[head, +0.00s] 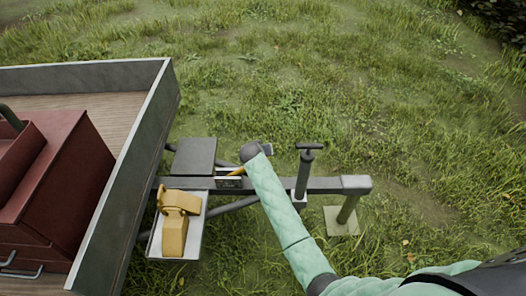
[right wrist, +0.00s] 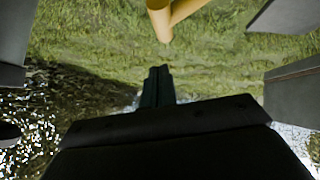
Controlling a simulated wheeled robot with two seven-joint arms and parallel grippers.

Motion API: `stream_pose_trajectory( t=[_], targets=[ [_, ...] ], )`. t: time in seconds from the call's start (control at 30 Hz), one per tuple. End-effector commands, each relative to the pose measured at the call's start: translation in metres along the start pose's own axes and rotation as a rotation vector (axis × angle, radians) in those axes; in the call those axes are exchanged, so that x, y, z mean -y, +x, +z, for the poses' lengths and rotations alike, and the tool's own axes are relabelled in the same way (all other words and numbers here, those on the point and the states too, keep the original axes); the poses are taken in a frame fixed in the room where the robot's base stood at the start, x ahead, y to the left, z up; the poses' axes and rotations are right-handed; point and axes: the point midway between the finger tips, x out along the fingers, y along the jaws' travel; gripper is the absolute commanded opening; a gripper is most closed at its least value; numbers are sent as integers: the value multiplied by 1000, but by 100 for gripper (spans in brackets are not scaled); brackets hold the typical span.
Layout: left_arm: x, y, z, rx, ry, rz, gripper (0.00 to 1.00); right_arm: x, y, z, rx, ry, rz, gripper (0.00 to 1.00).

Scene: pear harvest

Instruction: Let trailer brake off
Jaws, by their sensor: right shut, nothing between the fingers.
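The trailer's drawbar (head: 325,184) runs right from the trailer's front wall. A short yellow lever (head: 237,171) shows beside a small dark labelled plate (head: 229,183) on the drawbar; I take it to be the brake lever. My right arm reaches in from the lower right, and its dark wrist is just above and right of the lever. My right gripper (right wrist: 158,75) is shut and empty in the right wrist view, its fingers together. A yellow bar (right wrist: 160,18) with a fork shows just beyond the fingertips, apart from them in the picture. My left gripper is not in view.
A jack with a T-handle (head: 309,147) stands on the drawbar, right of my forearm. Yellow wheel chocks (head: 174,235) lie in a tray left of the arm. A dark flat box (head: 194,156) is behind it. The trailer bed holds a red toolbox (head: 75,165). Grass around is open.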

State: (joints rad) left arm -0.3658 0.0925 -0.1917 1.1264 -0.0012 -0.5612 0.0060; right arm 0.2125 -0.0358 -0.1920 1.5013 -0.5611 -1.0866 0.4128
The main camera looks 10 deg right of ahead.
Motion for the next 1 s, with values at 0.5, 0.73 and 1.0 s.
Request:
stream_pose_trajectory(
  t=[0.5,0.73,1.0],
  targets=[
    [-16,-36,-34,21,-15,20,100,-2,-64,0,-1,1,-2,0],
    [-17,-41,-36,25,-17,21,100,-4,-71,-1,0,0,-1,0],
    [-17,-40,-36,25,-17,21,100,-4,-70,-1,0,0,-1,0]
  ],
)
